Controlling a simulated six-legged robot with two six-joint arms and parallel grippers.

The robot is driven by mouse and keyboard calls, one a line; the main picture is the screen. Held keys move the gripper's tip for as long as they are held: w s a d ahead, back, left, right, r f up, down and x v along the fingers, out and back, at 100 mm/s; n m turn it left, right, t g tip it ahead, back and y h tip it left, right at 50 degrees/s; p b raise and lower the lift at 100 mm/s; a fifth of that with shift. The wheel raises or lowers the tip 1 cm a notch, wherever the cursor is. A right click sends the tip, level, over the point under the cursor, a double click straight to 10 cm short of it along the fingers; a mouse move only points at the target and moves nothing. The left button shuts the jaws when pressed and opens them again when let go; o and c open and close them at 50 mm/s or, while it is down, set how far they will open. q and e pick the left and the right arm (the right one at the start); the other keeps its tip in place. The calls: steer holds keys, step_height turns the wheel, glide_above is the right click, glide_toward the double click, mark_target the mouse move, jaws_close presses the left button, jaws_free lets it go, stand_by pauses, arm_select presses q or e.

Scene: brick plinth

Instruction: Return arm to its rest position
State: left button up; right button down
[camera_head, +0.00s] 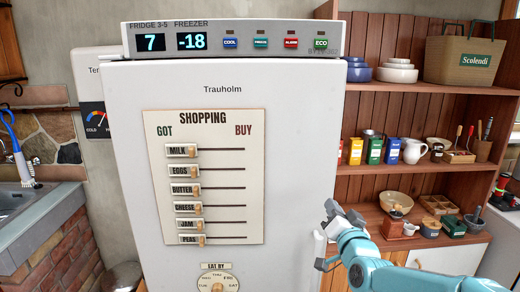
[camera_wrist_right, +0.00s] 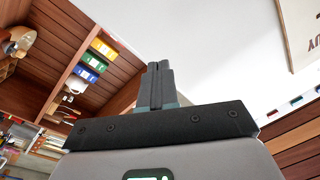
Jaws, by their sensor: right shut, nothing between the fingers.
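My right arm (camera_head: 365,262) is teal and comes in from the lower right in the head view. My right gripper (camera_head: 331,210) is in front of the white fridge's (camera_head: 292,110) right edge, beside a pale handle-like part (camera_head: 319,246). I cannot tell from this view whether they touch. In the right wrist view, the two dark fingers (camera_wrist_right: 158,85) are together with nothing between them. The white fridge face (camera_wrist_right: 215,50) lies beyond them. My left gripper is out of view.
The fridge carries a shopping board (camera_head: 205,176) with sliders, all at the left end, and a dial (camera_head: 217,280). Right of it, wooden shelves (camera_head: 420,87) hold bowls, a basket (camera_head: 462,57), coloured boxes and jars. A sink (camera_head: 15,197) is at far left.

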steer(key=s+f+g, duration=0.3)
steer(key=s+f, duration=0.1)
steer(key=f, duration=0.7)
steer(key=s+a+f+g, duration=0.1)
steer(key=s+f+g, duration=0.25)
steer(key=f, duration=0.75)
steer(key=s+f+g, duration=0.2)
steer(key=s+f, duration=0.3)
steer(key=f, duration=0.6)
steer(key=s+a+f+n+g, duration=0.1)
steer(key=s+f+g, duration=0.2)
steer(key=s, duration=0.6)
steer(key=s+a+f+n+g+y, duration=0.1)
steer(key=s+a+f+g, duration=0.1)
steer(key=s+f, duration=0.3)
steer(key=s+a+f+n+g+y, duration=0.1)
steer(key=s+f+g, duration=0.3)
steer(key=s, duration=1)
steer(key=shift+a+f, duration=0.15)
steer(key=shift+a, duration=0.4)
steer(key=shift+w+g, duration=0.15)
steer(key=shift+g, duration=0.1)
